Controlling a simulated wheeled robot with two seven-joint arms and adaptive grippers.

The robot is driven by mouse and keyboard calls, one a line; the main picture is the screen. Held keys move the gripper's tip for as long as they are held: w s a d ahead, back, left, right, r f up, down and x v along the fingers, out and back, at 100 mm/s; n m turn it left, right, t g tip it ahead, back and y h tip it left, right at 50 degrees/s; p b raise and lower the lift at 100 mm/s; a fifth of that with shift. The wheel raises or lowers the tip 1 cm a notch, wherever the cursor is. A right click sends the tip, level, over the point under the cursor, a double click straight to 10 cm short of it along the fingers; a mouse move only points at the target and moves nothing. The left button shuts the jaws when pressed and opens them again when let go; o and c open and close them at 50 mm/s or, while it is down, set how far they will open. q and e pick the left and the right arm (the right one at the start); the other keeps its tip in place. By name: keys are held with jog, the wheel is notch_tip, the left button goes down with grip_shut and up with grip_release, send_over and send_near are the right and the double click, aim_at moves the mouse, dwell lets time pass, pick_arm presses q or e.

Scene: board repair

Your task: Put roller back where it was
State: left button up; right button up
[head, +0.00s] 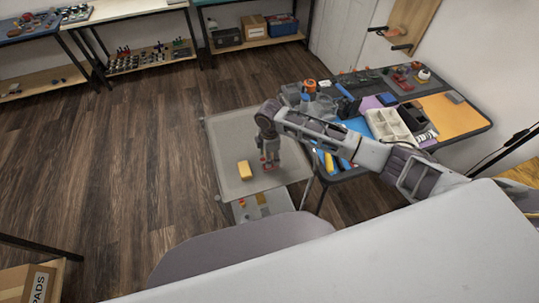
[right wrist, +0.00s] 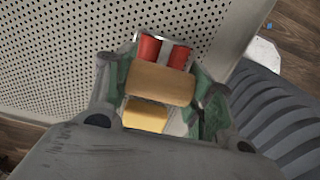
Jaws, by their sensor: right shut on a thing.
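My right gripper (head: 268,168) is above the grey perforated cart top and points down. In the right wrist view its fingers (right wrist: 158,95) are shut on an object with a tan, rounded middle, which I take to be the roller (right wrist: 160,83). Two red round parts (right wrist: 164,51) show beyond the tan part, and a yellow patch (right wrist: 146,115) shows on the near side. The fingers hide the rest of it. I cannot tell whether it touches the cart top. My left gripper is not in view.
A lower shelf (head: 280,201) holds small items. A cluttered worktable (head: 478,122) with trays and tools stands at right, under my right arm. Shelves line the back.

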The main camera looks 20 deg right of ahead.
jog(key=o, duration=1.1)
jog(key=shift+s+f, duration=0.35)
jog(key=shift+f, duration=0.15)
jog(key=shift+o, duration=1.2)
jog(key=shift+w, duration=0.25)
jog(key=shift+r, duration=0.1)
jog(key=shift+r, duration=0.2)
notch_tip(320, 180, up, 13)
